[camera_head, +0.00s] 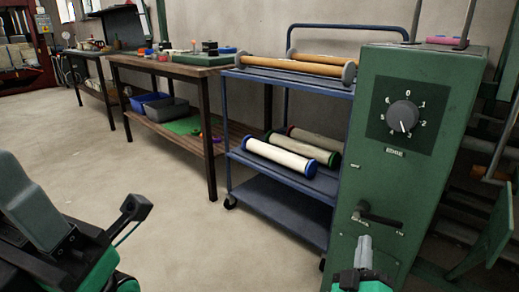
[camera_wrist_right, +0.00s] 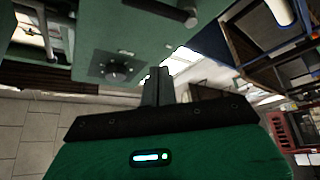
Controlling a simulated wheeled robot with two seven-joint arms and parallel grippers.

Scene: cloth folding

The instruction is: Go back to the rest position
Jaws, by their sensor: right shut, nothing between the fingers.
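My right gripper (camera_head: 364,246) is at the lower right of the head view, with its grey fingers pointing up and pressed together. It is shut and empty. It appears just below a black lever (camera_head: 380,216) on a green machine cabinet (camera_head: 365,150); I cannot tell the exact gap. In the right wrist view the shut fingers (camera_wrist_right: 157,84) stand in the middle, with the dial (camera_wrist_right: 117,70) to their left and the lever (camera_wrist_right: 160,9) above.
A black dial (camera_head: 403,117) sits on the cabinet. Left of it, a blue trolley (camera_head: 285,208) carries several rollers (camera_head: 280,158). A wooden workbench (camera_head: 180,68) holds bins (camera_head: 165,109) below. The floor (camera_head: 170,235) at centre left is clear.

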